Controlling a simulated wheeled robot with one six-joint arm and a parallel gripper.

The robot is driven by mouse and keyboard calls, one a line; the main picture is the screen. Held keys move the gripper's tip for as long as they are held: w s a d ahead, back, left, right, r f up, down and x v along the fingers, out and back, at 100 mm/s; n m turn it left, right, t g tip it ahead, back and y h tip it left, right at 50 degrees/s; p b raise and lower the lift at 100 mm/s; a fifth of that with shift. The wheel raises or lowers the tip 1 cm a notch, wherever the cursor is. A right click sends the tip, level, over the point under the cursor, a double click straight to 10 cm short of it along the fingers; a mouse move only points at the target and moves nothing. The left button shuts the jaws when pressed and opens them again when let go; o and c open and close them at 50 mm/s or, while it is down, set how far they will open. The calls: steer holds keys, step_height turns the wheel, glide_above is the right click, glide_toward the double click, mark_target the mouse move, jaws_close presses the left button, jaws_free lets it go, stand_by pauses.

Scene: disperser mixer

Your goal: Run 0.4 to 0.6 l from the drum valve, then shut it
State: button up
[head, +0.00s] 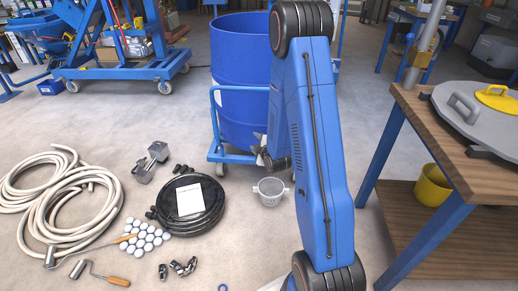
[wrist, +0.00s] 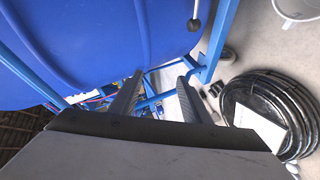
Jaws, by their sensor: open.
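The blue drum (head: 239,75) stands upright on a blue trolley (head: 215,140), partly hidden behind my arm in the head view. Its side (wrist: 80,50) fills the upper left of the wrist view. A thin lever with a dark round end (wrist: 194,22) hangs down in front of the drum there; it looks like the valve's handle, but the valve body is out of view. My gripper (wrist: 158,98) is open and empty, below the lever and apart from it. In the head view, my gripper (head: 263,152) is low before the drum. A grey metal pot (head: 270,194) stands on the floor; its rim also shows in the wrist view (wrist: 290,14).
A coiled black hose (head: 212,215) with a white sheet (head: 190,198) lies left of the pot. Cream hoses (head: 75,195), white balls and rollers cover the left floor. A workbench (head: 470,175) stands at right, with a yellow bucket (head: 433,187) on its shelf.

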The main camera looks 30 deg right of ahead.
steer(key=s+d+f+n+t+h, duration=0.1)
steer(key=s+d+f+n+t, duration=0.15)
steer(key=f, duration=0.45)
steer(key=s+d+f+n+t, duration=0.1)
steer(key=s+d+f, duration=0.1)
steer(key=s+f, duration=0.35)
steer(key=shift+h, duration=0.4)
steer(key=x, duration=1.2)
steer(key=a+f+x, duration=0.1)
steer(key=x, duration=0.5)
steer(key=shift+w+d+f, duration=0.1)
steer(key=shift+w, duration=0.35)
steer(key=shift+c, duration=0.5)
jaws_close()
